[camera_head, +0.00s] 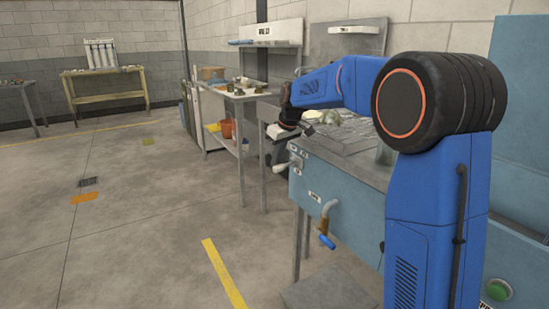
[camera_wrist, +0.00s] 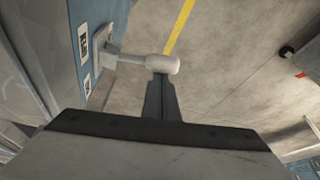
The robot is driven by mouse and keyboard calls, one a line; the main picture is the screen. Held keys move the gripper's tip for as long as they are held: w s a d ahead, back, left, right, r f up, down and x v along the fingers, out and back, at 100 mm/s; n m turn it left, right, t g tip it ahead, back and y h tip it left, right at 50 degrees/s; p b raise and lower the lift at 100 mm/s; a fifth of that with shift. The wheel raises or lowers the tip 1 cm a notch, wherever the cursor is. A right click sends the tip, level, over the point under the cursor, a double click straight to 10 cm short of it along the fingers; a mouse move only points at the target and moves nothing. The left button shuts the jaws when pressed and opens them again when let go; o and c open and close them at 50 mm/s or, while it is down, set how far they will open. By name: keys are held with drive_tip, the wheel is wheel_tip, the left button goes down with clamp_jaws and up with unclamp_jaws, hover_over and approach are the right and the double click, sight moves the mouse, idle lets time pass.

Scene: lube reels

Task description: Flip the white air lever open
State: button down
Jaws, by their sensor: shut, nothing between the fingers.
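The white air lever (camera_wrist: 132,59) sticks out from the blue cabinet on the left in the wrist view. It has a thin arm and a thicker rounded grip (camera_wrist: 163,64). My gripper (camera_wrist: 160,82) is shut and empty, with its narrow dark fingers pointing at the grip. The fingertips meet the grip's lower edge in the picture; I cannot tell whether they touch it. In the head view my gripper (camera_head: 277,155) hangs beside the cabinet's left front.
The blue cabinet (camera_head: 340,190) carries labels and a blue-handled tap (camera_head: 327,236) on its front. A grey side table (camera_head: 240,95) with small items stands beyond my gripper. A yellow-framed bench (camera_head: 105,95) is far left. The concrete floor (camera_head: 150,215) at left is mostly open.

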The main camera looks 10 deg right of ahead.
drive_tip(key=shift+s+d+n, duration=0.15)
drive_tip(key=shift+s+n, duration=0.3)
drive_tip(key=shift+n, duration=0.05)
drive_tip(key=shift+s, duration=0.2)
drive_tip(key=shift+w+d, duration=0.15)
drive_tip(key=shift+w, duration=0.05)
drive_tip(key=shift+w+d, duration=0.25)
drive_tip(key=shift+w, duration=0.35)
